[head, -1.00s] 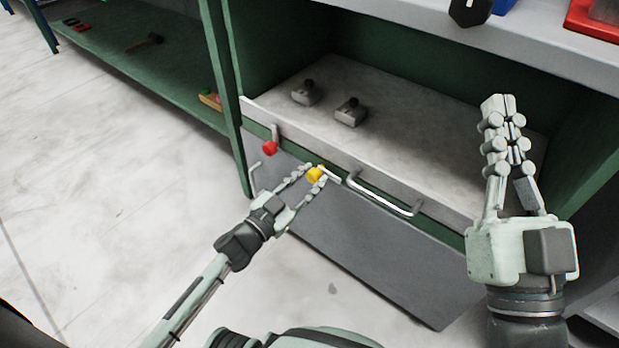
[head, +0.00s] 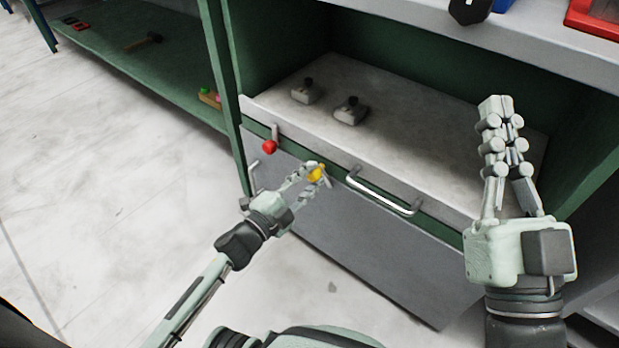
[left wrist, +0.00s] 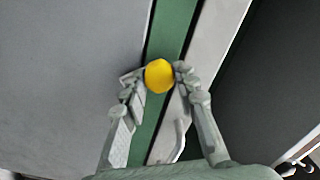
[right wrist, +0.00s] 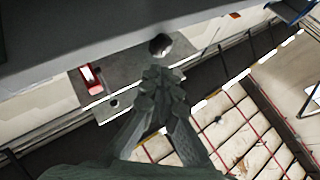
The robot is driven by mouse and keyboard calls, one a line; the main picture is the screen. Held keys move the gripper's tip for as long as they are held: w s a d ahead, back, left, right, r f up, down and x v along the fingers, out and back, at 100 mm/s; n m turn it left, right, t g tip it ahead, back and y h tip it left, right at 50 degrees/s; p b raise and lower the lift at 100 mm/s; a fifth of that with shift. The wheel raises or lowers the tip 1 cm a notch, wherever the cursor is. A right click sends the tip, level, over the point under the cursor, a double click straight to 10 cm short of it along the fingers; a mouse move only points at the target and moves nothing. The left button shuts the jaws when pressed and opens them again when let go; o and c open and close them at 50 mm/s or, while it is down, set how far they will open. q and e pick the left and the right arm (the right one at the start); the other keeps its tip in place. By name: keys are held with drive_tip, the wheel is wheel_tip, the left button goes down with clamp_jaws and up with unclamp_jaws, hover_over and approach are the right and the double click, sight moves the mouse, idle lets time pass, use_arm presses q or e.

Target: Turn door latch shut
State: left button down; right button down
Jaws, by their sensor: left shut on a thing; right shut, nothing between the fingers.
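The grey door panel (head: 390,260) stands below a green rail (head: 435,228) at the front of the press. A latch with a yellow knob (head: 317,172) sits near the rail's left half. Its lever shows only partly, at the knob's lower right. My left gripper (head: 314,178) is shut on the yellow knob, with a finger on each side. The left wrist view shows the knob (left wrist: 159,76) between the fingertips, in front of the green rail. A second latch with a red knob (head: 270,147) is further left, its lever pointing up. My right gripper (head: 505,112) is shut and empty, raised at the right.
A metal bar handle (head: 385,195) is right of the yellow knob. Two small grey blocks with dark knobs (head: 349,111) stand on the press's pale bed (head: 420,140). A shelf (head: 545,45) runs above. A green post (head: 225,100) stands left; open floor (head: 110,190) lies beyond.

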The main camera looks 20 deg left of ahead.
use_arm(q)
drive_tip(key=shift+f+m, duration=0.1)
drive_tip(key=shift+m, duration=0.5)
drive_tip(key=shift+m+b, duration=0.35)
drive_tip(key=shift+m, duration=0.55)
drive_tip(key=shift+m+b, duration=0.65)
drive_tip(key=shift+m, duration=1.65)
use_arm(e)
drive_tip(key=shift+s+d+r+t+y, duration=0.1)
drive_tip(key=shift+s+d+r+t, duration=0.25)
drive_tip(key=shift+r+t, duration=0.25)
drive_tip(key=shift+s+d+r+t+y, duration=0.1)
drive_tip(key=shift+s+d+r+t, duration=0.15)
drive_tip(key=shift+s+r+t, duration=0.3)
drive_tip(key=shift+s+d+r+t+y, duration=0.1)
drive_tip(key=shift+s+d+r+t, duration=0.2)
drive_tip(key=shift+r+t, duration=0.3)
drive_tip(key=shift+r, duration=0.1)
use_arm(q)
drive_tip(key=c, duration=1.2)
unclamp_jaws()
use_arm(e)
drive_tip(key=shift+s, duration=0.1)
use_arm(q)
drive_tip(key=v, duration=1.2)
